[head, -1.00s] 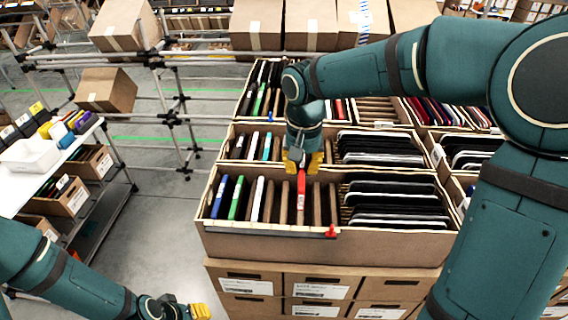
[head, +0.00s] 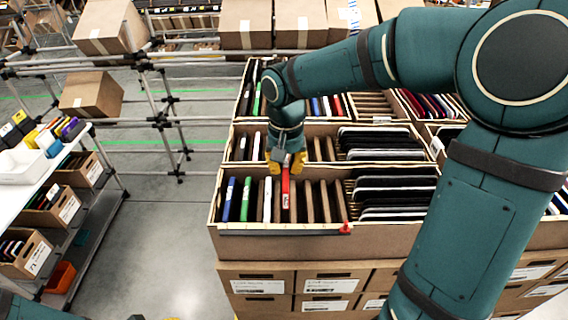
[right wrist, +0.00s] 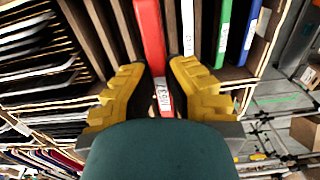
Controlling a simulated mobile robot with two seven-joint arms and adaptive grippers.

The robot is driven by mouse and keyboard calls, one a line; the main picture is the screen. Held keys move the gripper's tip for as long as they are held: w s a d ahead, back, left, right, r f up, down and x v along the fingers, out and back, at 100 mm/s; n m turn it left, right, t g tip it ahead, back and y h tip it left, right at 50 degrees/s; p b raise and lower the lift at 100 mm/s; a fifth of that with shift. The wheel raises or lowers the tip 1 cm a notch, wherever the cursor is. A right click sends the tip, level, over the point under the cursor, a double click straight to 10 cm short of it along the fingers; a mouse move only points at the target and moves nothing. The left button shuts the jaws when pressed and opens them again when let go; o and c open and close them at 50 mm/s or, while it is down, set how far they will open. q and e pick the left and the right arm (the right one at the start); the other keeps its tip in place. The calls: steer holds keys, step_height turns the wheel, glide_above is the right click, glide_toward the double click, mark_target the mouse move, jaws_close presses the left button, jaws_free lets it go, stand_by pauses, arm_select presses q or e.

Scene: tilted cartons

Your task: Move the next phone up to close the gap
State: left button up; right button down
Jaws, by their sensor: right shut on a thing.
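The red phone (head: 285,190) stands on edge in the front-left carton (head: 300,243). My right gripper (head: 286,162) is shut on its far upper part, with yellow fingers on both sides. The right wrist view also shows the red phone (right wrist: 150,40) between the fingers (right wrist: 161,85). To its left stand a white phone (head: 267,199), a green phone (head: 245,199) and a blue phone (head: 228,199). Brown dividers (head: 323,202) stand to its right. The phone's lower end is hidden in the carton. Only a sliver of my left gripper (head: 172,318) shows at the bottom edge.
A red clip (head: 346,228) sits on the carton's front rim. Dark flat devices (head: 392,197) lie stacked on the carton's right side. More filled cartons stand behind and right. A shelf cart (head: 85,215) stands at left, with open floor (head: 165,240) between.

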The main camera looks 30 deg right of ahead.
steer(key=shift+f+b, duration=2.3)
steer(key=shift+f, duration=0.75)
steer(key=shift+f+b, duration=1.5)
steer(key=shift+f, duration=0.6)
steer(key=shift+f, duration=0.3)
steer(key=c, duration=1.1)
jaws_free()
steer(key=shift+o, duration=0.2)
step_height(320, 180, up, 12)
steer(key=shift+r, duration=0.1)
